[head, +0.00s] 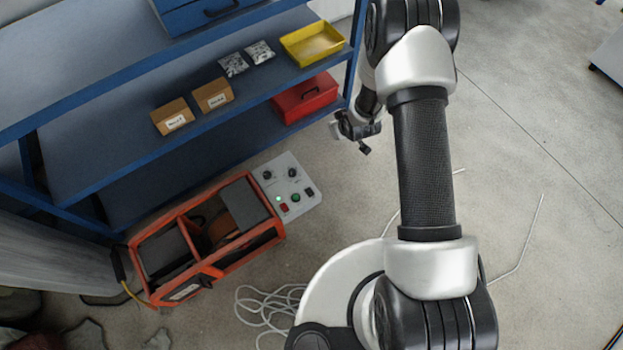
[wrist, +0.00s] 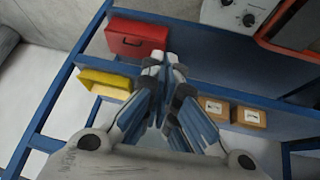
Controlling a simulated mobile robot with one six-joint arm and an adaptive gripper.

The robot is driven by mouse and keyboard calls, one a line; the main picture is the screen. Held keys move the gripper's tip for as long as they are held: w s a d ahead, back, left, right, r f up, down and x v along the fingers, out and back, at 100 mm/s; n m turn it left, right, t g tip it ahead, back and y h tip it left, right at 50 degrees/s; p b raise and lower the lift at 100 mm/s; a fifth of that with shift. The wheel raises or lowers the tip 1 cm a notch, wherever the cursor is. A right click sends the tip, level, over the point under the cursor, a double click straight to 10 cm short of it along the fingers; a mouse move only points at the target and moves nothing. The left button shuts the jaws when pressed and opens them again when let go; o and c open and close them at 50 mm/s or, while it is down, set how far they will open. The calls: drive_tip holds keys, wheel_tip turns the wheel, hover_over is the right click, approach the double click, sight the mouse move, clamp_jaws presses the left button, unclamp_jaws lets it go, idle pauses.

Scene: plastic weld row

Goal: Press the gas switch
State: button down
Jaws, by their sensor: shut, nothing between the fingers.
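A light grey control panel (head: 287,187) on the orange-framed machine (head: 205,240) carries black knobs, a lit green lamp (head: 278,198), a red button (head: 284,208), a green button (head: 295,197) and a small dark switch (head: 309,192). I cannot read the labels, so I cannot tell which control is the gas switch. My gripper (head: 358,131) is shut and empty, above and to the right of the panel in the head view, apart from it. In the wrist view, my gripper (wrist: 164,60) points toward the shelf, and part of the panel (wrist: 238,12) with two knobs shows at the top right.
A blue shelf (head: 100,130) beside the machine holds a red case (head: 305,97), a yellow tray (head: 313,43), two cardboard boxes (head: 191,105) and small bags (head: 247,58). A pale cable (head: 265,305) lies coiled on the floor. The floor right of the panel is mostly clear.

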drive_tip(key=s+a+f, duration=0.1)
drive_tip(key=s+f, duration=0.3)
drive_tip(key=f, duration=0.3)
drive_tip(key=s+a+f+y, duration=0.1)
drive_tip(key=s+a+f, duration=0.1)
drive_tip(key=s+f, duration=0.2)
drive_tip(key=s+a+f+n+y+b, duration=0.1)
drive_tip(key=s+f, duration=0.3)
drive_tip(key=f, duration=0.7)
drive_tip(key=shift+a, duration=0.25)
drive_tip(key=shift+f, duration=0.1)
drive_tip(key=b, duration=0.5)
hover_over(311, 195)
drive_tip(key=f, duration=0.8)
drive_tip(key=shift+w+f, duration=0.1)
drive_tip(key=shift+w, duration=0.1)
wheel_tip(311, 195, down, 2)
drive_tip(key=shift+s+f+b, duration=0.1)
drive_tip(key=shift+f+b, duration=0.1)
drive_tip(key=shift+b, duration=0.35)
drive_tip(key=shift+d+f, duration=0.1)
drive_tip(key=shift+f, duration=0.5)
drive_tip(key=shift+s, duration=0.15)
